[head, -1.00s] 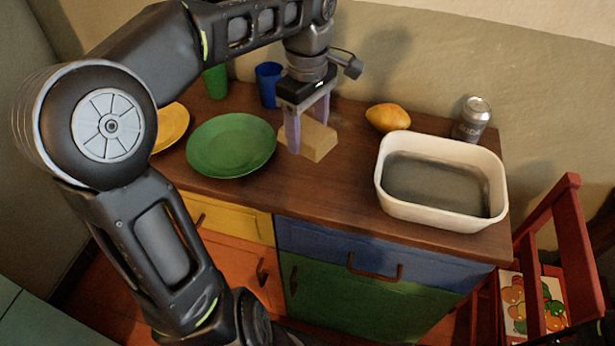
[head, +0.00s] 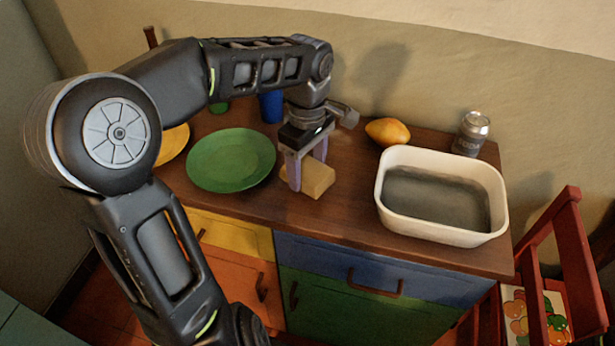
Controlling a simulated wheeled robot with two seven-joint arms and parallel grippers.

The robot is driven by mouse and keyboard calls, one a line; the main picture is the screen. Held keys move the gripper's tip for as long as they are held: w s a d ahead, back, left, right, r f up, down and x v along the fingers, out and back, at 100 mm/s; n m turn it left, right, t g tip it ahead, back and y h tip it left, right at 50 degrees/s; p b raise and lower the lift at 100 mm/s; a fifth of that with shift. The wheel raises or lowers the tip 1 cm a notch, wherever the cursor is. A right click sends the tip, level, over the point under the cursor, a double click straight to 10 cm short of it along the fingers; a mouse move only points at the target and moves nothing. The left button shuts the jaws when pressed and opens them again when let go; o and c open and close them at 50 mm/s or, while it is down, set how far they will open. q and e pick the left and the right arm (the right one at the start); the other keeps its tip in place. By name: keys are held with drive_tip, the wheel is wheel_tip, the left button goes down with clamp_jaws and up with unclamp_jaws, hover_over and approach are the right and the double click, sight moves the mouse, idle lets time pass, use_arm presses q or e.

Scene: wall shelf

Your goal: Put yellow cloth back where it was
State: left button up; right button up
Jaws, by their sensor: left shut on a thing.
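The yellow cloth (head: 318,180) looks like a pale yellow, folded block. It is between the fingers of my left gripper (head: 307,175), which points down and is shut on it. The cloth is at the wooden counter top (head: 345,215), between the green plate (head: 231,160) and the white tub (head: 442,233). I cannot tell whether its underside touches the counter. The fingers hide part of the cloth. My right gripper is not in view.
A yellow plate (head: 174,145), a blue cup (head: 271,107) and a partly hidden green cup (head: 219,107) are at the left and back. An orange-yellow fruit (head: 388,132) and a can (head: 471,133) stand behind the tub. A red chair (head: 580,255) is at the right.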

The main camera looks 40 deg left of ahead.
sight(307, 179)
use_arm(q)
wheel_tip(307, 179, down, 3)
drive_tip(key=shift+f, duration=0.15)
drive_tip(key=shift+f, duration=0.1)
drive_tip(key=o, duration=1.2)
